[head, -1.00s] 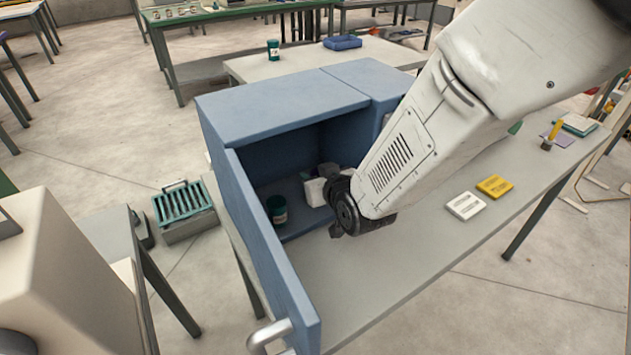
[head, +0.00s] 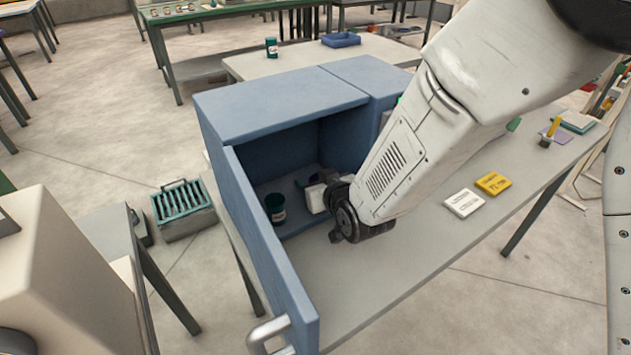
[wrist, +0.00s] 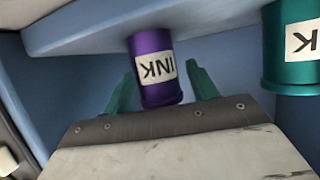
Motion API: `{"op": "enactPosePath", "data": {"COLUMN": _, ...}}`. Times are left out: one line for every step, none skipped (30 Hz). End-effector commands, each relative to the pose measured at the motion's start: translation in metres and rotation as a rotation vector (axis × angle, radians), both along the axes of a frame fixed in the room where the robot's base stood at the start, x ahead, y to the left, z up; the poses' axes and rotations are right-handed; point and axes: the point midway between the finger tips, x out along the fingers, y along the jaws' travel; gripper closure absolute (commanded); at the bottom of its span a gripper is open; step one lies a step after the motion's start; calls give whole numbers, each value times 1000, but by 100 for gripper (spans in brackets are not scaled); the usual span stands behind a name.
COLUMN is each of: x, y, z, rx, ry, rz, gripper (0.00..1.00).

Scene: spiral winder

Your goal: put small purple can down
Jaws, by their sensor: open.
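The small purple can (wrist: 153,70), with a white INK label, stands on the floor of the open blue cabinet. The wrist view shows it upside down. My gripper (wrist: 160,78) is open, with one green finger on each side of the can and gaps beside it. In the head view my gripper (head: 315,188) is low inside the cabinet mouth, and only a small dark purple bit of the can (head: 302,182) shows behind it.
A teal INK can (head: 275,208) stands in the cabinet, left of my gripper; it also shows in the wrist view (wrist: 290,48). The cabinet's door (head: 265,240) stands open at the left. White (head: 464,203) and yellow (head: 493,183) boxes lie on the table, right.

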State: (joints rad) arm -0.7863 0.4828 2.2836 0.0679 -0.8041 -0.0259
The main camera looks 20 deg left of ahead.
Motion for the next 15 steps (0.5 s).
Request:
{"op": "enactPosePath", "data": {"x": -5, "y": -4, "z": 3, "rx": 0, "ry": 0, "rz": 0, "gripper": 42}}
{"op": "enactPosePath", "data": {"x": -8, "y": -7, "z": 5, "rx": 0, "ry": 0, "rz": 0, "gripper": 42}}
{"op": "enactPosePath", "data": {"x": -14, "y": -12, "z": 8, "rx": 0, "ry": 0, "rz": 0, "gripper": 42}}
{"op": "enactPosePath", "data": {"x": -18, "y": -16, "z": 10, "rx": 0, "ry": 0, "rz": 0, "gripper": 42}}
{"op": "enactPosePath", "data": {"x": -23, "y": -20, "z": 13, "rx": 1, "ry": -1, "rz": 0, "gripper": 42}}
{"op": "enactPosePath", "data": {"x": -29, "y": -26, "z": 17, "rx": 1, "ry": -1, "rz": 0, "gripper": 42}}
{"op": "enactPosePath", "data": {"x": -34, "y": -30, "z": 20, "rx": 2, "ry": -1, "rz": 1, "gripper": 42}}
{"op": "enactPosePath", "data": {"x": -39, "y": -34, "z": 22, "rx": 1, "ry": 0, "rz": 1, "gripper": 42}}
{"op": "enactPosePath", "data": {"x": -44, "y": -40, "z": 26, "rx": 2, "ry": -1, "rz": 1, "gripper": 42}}
{"op": "enactPosePath", "data": {"x": -49, "y": -44, "z": 28, "rx": 1, "ry": 0, "rz": 1, "gripper": 42}}
{"op": "enactPosePath", "data": {"x": -53, "y": -47, "z": 30, "rx": 2, "ry": -1, "rz": 1, "gripper": 42}}
{"op": "enactPosePath", "data": {"x": -58, "y": -52, "z": 33, "rx": 1, "ry": 0, "rz": 1, "gripper": 42}}
{"op": "enactPosePath", "data": {"x": -62, "y": -55, "z": 35, "rx": 1, "ry": 0, "rz": 1, "gripper": 42}}
{"op": "enactPosePath", "data": {"x": -65, "y": -58, "z": 36, "rx": 1, "ry": 0, "rz": 1, "gripper": 42}}
{"op": "enactPosePath", "data": {"x": -68, "y": -61, "z": 39, "rx": 1, "ry": 0, "rz": 1, "gripper": 42}}
